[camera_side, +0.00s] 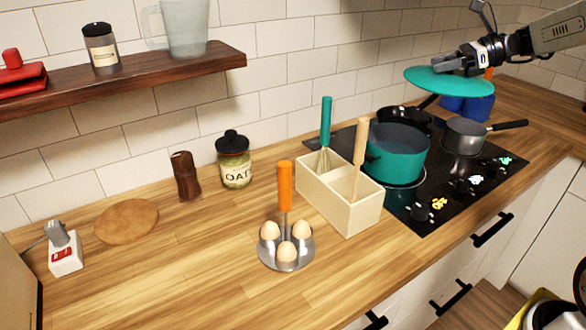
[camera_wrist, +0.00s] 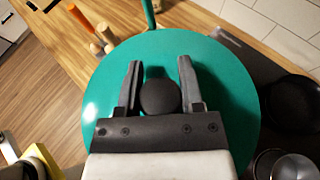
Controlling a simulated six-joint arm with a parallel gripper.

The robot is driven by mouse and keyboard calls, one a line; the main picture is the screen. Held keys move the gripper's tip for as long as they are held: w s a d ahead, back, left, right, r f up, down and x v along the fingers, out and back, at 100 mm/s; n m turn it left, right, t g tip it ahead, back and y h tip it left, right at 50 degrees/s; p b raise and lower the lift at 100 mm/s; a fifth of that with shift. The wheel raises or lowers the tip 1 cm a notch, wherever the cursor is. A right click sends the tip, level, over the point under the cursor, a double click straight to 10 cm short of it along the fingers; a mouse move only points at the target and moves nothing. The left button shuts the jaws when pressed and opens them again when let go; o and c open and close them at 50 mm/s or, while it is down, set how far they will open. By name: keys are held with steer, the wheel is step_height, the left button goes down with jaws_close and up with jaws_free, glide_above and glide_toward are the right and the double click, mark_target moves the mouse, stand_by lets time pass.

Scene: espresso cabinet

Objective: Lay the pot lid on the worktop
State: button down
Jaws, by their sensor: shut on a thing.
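The pot lid (camera_side: 450,84) is a flat teal disc with a round black knob (camera_wrist: 160,97). My gripper (camera_side: 446,65) holds it by the knob, roughly level, in the air above the back of the hob. In the wrist view, the two fingers of my gripper (camera_wrist: 160,63) stand on either side of the knob, and the lid (camera_wrist: 225,80) fills the middle. The teal pot (camera_side: 398,160) stands uncovered on the hob, below and to the left of the lid. The wooden worktop (camera_side: 150,275) runs along the wall to the left.
A cream utensil box (camera_side: 355,215) with a whisk and wooden utensil stands left of the pot. An egg holder (camera_side: 287,255), oat jar (camera_side: 235,165), brown mill (camera_side: 186,178), round wooden board (camera_side: 126,221) and socket block (camera_side: 65,252) stand farther left. A grey saucepan (camera_side: 464,137) is on the hob. The front-left worktop is clear.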

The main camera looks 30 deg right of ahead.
step_height(320, 180, up, 2)
steer(key=shift+a+r, duration=0.1)
steer(key=w+a+n+g+y, duration=0.1)
steer(key=w+a+n+g, duration=0.1)
steer(key=a, duration=1.2)
steer(key=w+a+n+g+y, duration=0.2)
steer(key=a+n, duration=0.1)
steer(key=a, duration=1.1)
steer(key=s+a+n+g, duration=0.15)
steer(key=s+a, duration=0.25)
steer(key=a, duration=0.5)
steer(key=s+a+n+g+y, duration=0.15)
steer(key=s+a, duration=0.25)
steer(key=a, duration=0.4)
steer(key=s+a+n+g+h, duration=0.1)
steer(key=s+a+g, duration=0.3)
steer(key=a, duration=0.5)
step_height(320, 180, down, 22)
steer(key=t, duration=0.1)
steer(key=shift+s+r, duration=0.15)
steer(key=shift+s, duration=0.05)
steer(key=shift+y, duration=0.25)
